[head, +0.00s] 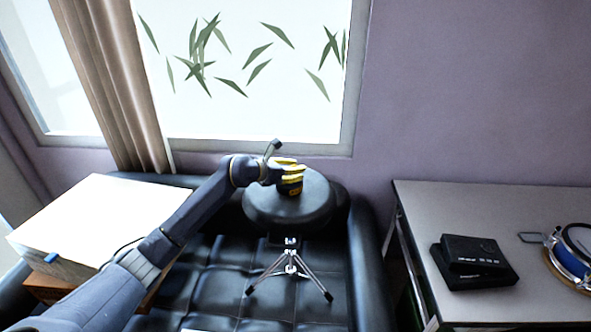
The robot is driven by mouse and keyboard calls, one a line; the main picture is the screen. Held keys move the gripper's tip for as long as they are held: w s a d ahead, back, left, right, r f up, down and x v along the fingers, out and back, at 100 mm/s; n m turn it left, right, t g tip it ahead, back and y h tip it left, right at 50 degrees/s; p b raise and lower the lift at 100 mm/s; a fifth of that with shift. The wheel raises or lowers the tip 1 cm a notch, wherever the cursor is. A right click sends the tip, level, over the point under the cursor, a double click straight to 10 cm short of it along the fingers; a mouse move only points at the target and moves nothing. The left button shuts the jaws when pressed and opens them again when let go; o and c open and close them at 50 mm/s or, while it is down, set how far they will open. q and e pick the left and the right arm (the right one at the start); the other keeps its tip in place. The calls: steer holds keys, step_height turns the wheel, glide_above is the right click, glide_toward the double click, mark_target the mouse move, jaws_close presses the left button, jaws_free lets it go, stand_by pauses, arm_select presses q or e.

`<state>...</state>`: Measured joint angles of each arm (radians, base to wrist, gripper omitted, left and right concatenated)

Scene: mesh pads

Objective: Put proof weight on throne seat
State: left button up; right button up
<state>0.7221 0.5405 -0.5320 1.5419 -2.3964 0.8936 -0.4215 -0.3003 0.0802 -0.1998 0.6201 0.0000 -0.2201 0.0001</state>
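The throne seat (262,211) is a round black cushion on a chromed tripod, standing on a black tufted couch. My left arm reaches in from the lower left, and my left gripper (293,170), with yellow fingers, is over the top of the seat. A small dark piece with a yellow mark, seemingly the proof weight (291,188), is right at the fingers, at the seat's upper surface. The fingers overlap it, so I cannot tell whether they grip it or whether it rests on the cushion. My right gripper is out of view.
A large white box (105,215) on a wooden piece lies at the left of the couch (205,285). A grey table (445,205) at the right holds black boxes (472,262) and a blue drum (575,255). A window and curtain are behind.

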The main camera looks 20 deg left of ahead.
arm_select(q)
steer(key=shift+o, duration=1.3)
steer(key=shift+r, duration=0.15)
steer(key=v, duration=1.2)
